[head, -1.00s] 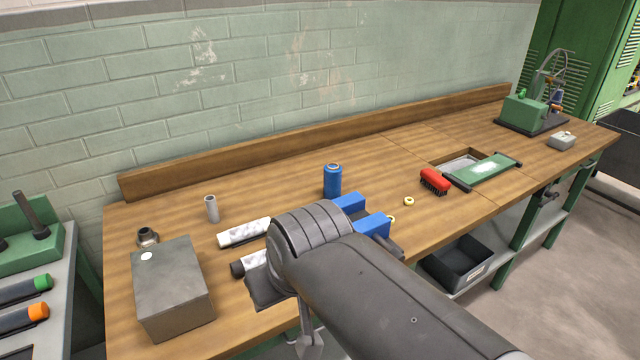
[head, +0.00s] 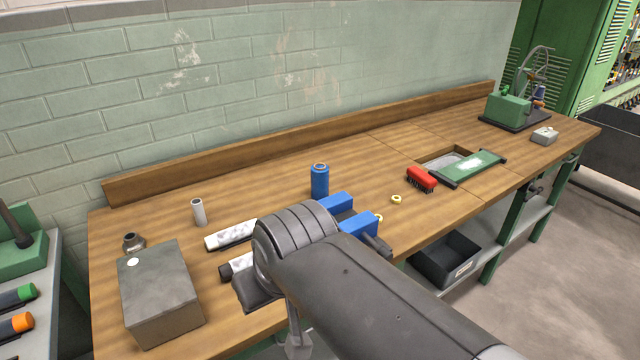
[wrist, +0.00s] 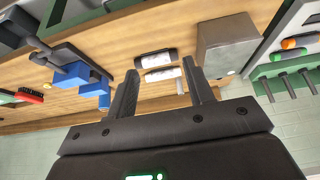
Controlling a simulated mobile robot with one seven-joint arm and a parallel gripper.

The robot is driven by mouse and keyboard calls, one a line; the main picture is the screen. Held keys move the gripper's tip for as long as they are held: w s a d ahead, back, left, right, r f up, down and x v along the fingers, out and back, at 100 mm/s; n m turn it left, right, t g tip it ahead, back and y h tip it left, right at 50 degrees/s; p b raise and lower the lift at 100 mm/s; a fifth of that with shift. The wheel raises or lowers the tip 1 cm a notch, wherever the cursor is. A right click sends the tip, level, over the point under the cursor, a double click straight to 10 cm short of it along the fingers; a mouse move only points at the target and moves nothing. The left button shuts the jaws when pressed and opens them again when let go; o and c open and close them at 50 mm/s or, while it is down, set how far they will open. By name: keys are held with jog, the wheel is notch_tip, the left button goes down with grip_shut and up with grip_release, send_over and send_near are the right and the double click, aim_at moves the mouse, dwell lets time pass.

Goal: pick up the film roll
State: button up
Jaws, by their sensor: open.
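Two white rolls with grey marbled patterning and dark ends lie side by side on the wooden bench, one farther back (head: 231,236) and one nearer the front edge (head: 236,267). I cannot tell which one is the film roll. My arm hides their right ends in the head view. Both also show in the wrist view, the front one (wrist: 155,58) and the back one (wrist: 162,75), beyond my fingertips. My gripper (wrist: 163,79) is open, with nothing between its fingers, apart from the rolls. In the head view my arm hides its fingers.
A grey metal box (head: 160,295) stands left of the rolls. A pale upright tube (head: 198,212) and a blue cylinder (head: 320,182) stand behind. A blue vise (head: 358,222) is right of the rolls. A red brush (head: 421,178) lies farther right. The bench's back middle is clear.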

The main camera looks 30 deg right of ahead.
jog(key=o, duration=0.6)
jog(key=shift+o, duration=0.2)
jog(key=m+g+h, duration=0.1)
jog(key=m+h, duration=0.4)
jog(key=m, duration=0.4)
send_over(317, 170)
jog(key=s+a, duration=0.3)
notch_tip(317, 170, down, 6)
jog(key=x, duration=0.5)
jog(key=shift+w+f, duration=0.2)
jog(key=shift+f, duration=0.1)
jog(key=shift+d+x, duration=0.25)
jog(key=shift+x, duration=2.25)
